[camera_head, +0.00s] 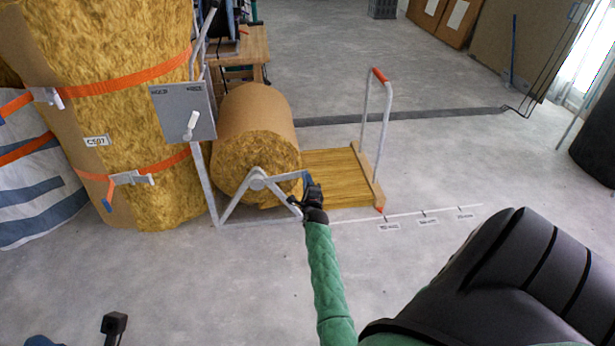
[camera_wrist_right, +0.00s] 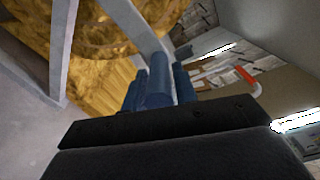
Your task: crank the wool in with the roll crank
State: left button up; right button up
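The roll crank's grey arm (camera_head: 280,178) runs from the hub at the near end of the wool roll (camera_head: 252,130) out to a blue handle. The roll is wrapped in brown paper, with yellow wool showing at its end. My right gripper (camera_head: 310,186) is at the crank's outer end. In the right wrist view the blue handle (camera_wrist_right: 158,82) stands between its blue fingers, which look closed on it. I make out no left gripper for certain.
A tall strapped wool bale (camera_head: 150,100) and a grey box (camera_head: 184,112) on a post stand left of the roll. A frame with a red-topped handle (camera_head: 379,75) stands at the strip's right end. A marked white line (camera_head: 425,211) crosses the floor. Clear floor lies in front.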

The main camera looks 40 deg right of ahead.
jog(key=shift+o, duration=1.4)
jog(key=p+v, duration=0.2)
jog(key=v, duration=0.5)
jog(key=shift+s+a, duration=0.25)
jog(key=shift+s, duration=0.05)
